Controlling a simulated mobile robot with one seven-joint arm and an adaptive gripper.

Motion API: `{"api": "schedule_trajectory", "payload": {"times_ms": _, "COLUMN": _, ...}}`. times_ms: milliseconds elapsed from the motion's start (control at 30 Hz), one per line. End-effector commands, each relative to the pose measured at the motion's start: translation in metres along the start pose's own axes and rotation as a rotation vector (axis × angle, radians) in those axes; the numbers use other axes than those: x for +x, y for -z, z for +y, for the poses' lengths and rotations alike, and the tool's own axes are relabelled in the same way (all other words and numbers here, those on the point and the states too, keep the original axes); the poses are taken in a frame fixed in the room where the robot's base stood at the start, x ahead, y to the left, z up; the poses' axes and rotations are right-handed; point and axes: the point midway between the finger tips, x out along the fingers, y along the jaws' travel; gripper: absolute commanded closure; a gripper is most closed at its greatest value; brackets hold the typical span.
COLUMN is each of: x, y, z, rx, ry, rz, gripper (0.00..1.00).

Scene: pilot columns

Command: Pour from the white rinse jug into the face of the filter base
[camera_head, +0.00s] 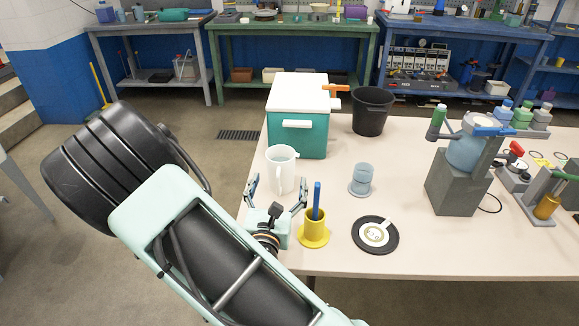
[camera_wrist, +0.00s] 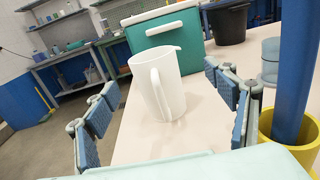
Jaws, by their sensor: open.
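The white rinse jug (camera_head: 283,170) stands upright on the table near its left edge, in front of the teal cooler. In the wrist view the jug (camera_wrist: 168,88) is ahead, its handle facing me and its spout to the right. My gripper (camera_head: 277,195) is open and empty, its fingers (camera_wrist: 166,118) spread to either side in front of the jug, apart from it. A black round dish with a white disc (camera_head: 374,234) lies at the table's front; it may be the filter base, but I cannot tell for sure.
A yellow cup (camera_head: 313,236) holding a blue stick stands close right of my gripper. A blue-grey container (camera_head: 360,180) is beyond it. The teal cooler (camera_head: 297,133) and black bucket (camera_head: 371,115) stand behind. A grey pump stand (camera_head: 457,185) is right.

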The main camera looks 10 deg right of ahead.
Motion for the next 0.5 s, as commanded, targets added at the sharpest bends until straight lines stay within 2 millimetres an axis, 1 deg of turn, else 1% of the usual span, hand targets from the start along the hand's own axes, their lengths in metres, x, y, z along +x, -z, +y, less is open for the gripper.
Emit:
{"api": "schedule_trajectory", "payload": {"times_ms": 100, "x": -0.003, "y": 0.007, "z": 0.007, "rx": -0.010, "ry": -0.041, "rz": 0.004, "gripper": 0.22}}
{"api": "schedule_trajectory", "payload": {"times_ms": 233, "x": -0.001, "y": 0.009, "z": 0.011, "rx": -0.012, "ry": -0.059, "rz": 0.003, "gripper": 0.22}}
{"api": "schedule_trajectory", "payload": {"times_ms": 267, "x": 0.002, "y": 0.009, "z": 0.011, "rx": -0.011, "ry": -0.060, "rz": 0.003, "gripper": 0.22}}
{"api": "schedule_trajectory", "payload": {"times_ms": 500, "x": 0.039, "y": 0.009, "z": 0.013, "rx": -0.009, "ry": -0.058, "rz": 0.001, "gripper": 0.22}}
